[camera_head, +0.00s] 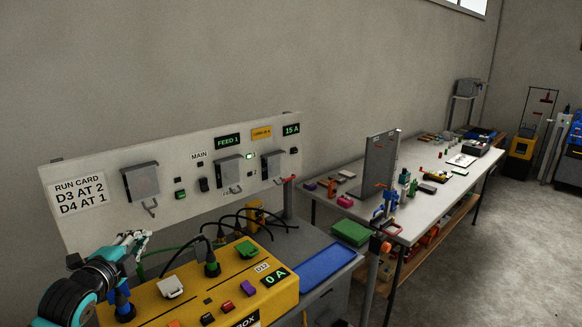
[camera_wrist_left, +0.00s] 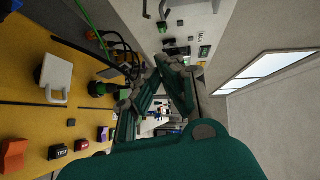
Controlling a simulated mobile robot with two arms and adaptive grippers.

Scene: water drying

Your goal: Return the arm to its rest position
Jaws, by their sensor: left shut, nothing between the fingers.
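My left arm comes in at the lower left of the head view. My left gripper (camera_head: 134,238) is above the left end of the yellow box (camera_head: 205,297), in front of the white panel (camera_head: 95,220). In the left wrist view my left gripper (camera_wrist_left: 168,66) has its fingertips together with nothing between them. The yellow box (camera_wrist_left: 30,110) lies to the left in that view, with its white-flap socket (camera_wrist_left: 56,72) apart from the fingers. My right gripper is in neither view.
The panel carries grey switch boxes (camera_head: 141,181) and a run card (camera_head: 80,193). A blue tray (camera_head: 327,262) lies to the right. Further right stands a cluttered white table (camera_head: 415,205), with open floor beyond.

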